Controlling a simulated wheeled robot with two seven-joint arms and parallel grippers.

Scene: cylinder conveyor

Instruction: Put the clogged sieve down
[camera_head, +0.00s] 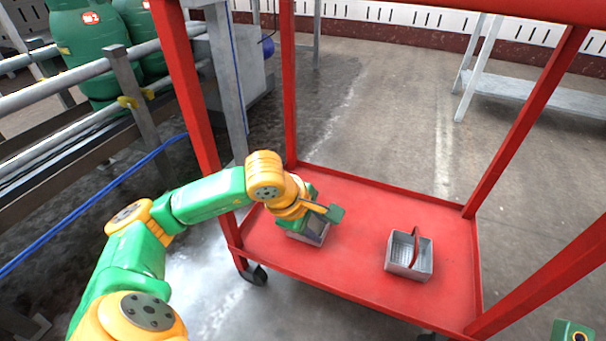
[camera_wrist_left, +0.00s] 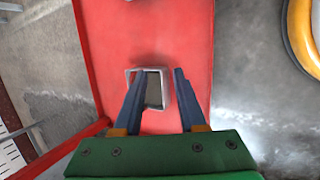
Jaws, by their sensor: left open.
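A small grey box (camera_head: 318,240), which seems to be the sieve, rests on the lower red shelf, partly hidden by my left gripper (camera_head: 325,213). In the left wrist view the box (camera_wrist_left: 153,90) shows a pale rim and a dark inside. My left gripper (camera_wrist_left: 158,72) is open there, with its two blue fingers apart and the box showing between them. I cannot tell whether a finger touches it, nor whether it is clogged. A second grey box (camera_head: 396,262) with a red handle stands upright to the right.
The red cart's shelf (camera_head: 360,278) has a low rim and bare room between and around the boxes. Red posts (camera_head: 193,95) rise at its corners. Rails and green drums (camera_head: 85,45) stand at the left, a grey bench (camera_head: 540,95) at the back right.

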